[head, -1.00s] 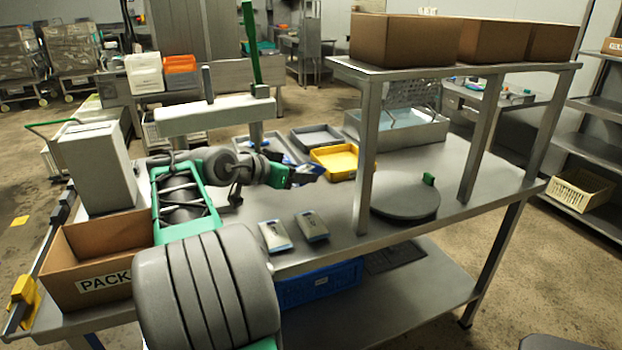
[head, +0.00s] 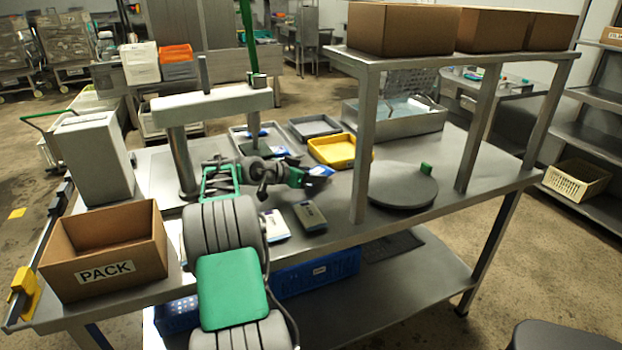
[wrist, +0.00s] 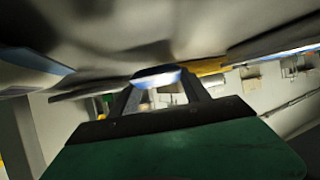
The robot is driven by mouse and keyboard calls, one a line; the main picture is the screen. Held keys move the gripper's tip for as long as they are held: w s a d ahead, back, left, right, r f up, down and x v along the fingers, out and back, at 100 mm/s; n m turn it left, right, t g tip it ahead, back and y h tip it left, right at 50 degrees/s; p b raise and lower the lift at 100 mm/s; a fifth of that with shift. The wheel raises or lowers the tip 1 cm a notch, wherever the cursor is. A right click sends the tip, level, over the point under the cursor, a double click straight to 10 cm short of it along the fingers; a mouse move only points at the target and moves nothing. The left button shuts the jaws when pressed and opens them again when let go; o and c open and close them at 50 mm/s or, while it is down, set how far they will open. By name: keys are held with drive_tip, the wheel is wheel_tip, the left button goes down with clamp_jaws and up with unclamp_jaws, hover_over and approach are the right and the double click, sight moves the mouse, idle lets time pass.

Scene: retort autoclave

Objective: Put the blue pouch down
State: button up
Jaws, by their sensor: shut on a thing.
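My gripper (head: 308,178) is shut on the blue pouch (head: 321,171), low over the table in front of the yellow tray. In the wrist view my gripper (wrist: 158,88) shows with the pouch (wrist: 157,78) edge-on between its fingertips. The picture looks upside down there, with the tabletop along its upper side. I cannot tell whether the pouch touches the table. Two other pouches lie flat nearer the front edge: a white one with a blue edge (head: 274,226) and an olive-grey one (head: 310,216).
A yellow tray (head: 345,165), a grey tray (head: 335,133) and another tray with blue items (head: 240,130) stand behind my gripper. A shelf post (head: 358,185) rises close to its right. A round grey plate (head: 403,203) and an open PACK carton (head: 145,270) flank the work area.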

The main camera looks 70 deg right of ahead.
drive_tip(key=shift+f, duration=0.55)
drive_tip(key=shift+f, duration=0.1)
drive_tip(key=shift+f, duration=0.2)
drive_tip(key=o, duration=1.6)
drive_tip(key=shift+r, duration=0.1)
